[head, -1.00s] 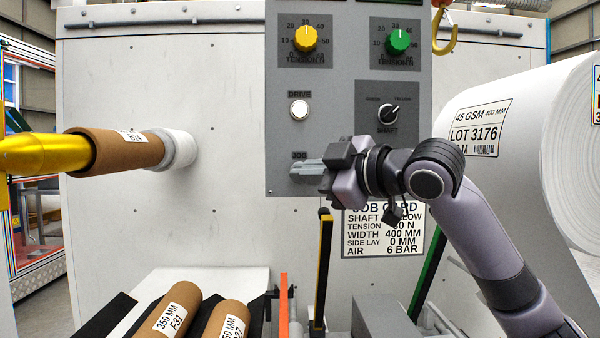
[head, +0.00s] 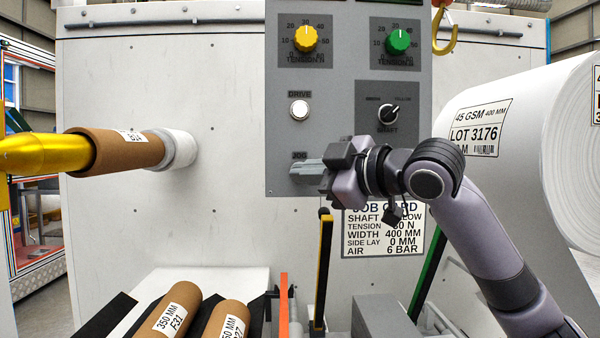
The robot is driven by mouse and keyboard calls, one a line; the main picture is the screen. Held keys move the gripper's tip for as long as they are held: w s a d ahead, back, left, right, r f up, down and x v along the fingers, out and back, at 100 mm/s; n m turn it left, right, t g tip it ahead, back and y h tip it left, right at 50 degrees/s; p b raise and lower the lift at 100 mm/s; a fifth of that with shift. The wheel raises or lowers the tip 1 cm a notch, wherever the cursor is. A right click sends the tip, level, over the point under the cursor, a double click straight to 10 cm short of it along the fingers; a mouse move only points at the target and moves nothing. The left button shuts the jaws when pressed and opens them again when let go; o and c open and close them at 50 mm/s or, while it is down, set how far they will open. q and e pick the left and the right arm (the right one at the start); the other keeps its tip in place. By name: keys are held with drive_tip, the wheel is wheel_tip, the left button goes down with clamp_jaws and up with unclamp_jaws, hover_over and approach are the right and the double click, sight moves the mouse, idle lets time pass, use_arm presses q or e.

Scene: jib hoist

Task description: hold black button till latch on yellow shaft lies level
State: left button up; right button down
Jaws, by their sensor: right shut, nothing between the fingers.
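I cannot make out a latch on the shaft. My left gripper is out of view.
The panel (head: 340,110) also carries a white DRIVE button (head: 299,109), a yellow knob (head: 305,39), a green knob (head: 400,41) and a black SHAFT selector (head: 388,114). A large white roll (head: 520,140) stands at right. Labelled cores (head: 178,310) lie low in front.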

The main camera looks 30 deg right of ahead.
drive_tip(key=shift+w+d+p, duration=0.25)
drive_tip(key=shift+w+p, duration=0.1)
drive_tip(key=shift+w+d+p, duration=0.25)
drive_tip(key=shift+w+p, duration=0.1)
drive_tip(key=shift+w, duration=0.05)
idle(0.8)
idle(0.8)
drive_tip(key=shift+s, duration=0.1)
idle(2.4)
drive_tip(key=shift+s+a, duration=0.45)
drive_tip(key=shift+s, duration=0.2)
drive_tip(key=shift+s+a, duration=0.1)
drive_tip(key=shift+s+a, duration=0.4)
drive_tip(key=shift+s, duration=0.3)
drive_tip(key=shift+s+a, duration=0.45)
drive_tip(key=shift+s, duration=0.2)
drive_tip(key=shift+s+a, duration=0.4)
drive_tip(key=shift+s, duration=0.3)
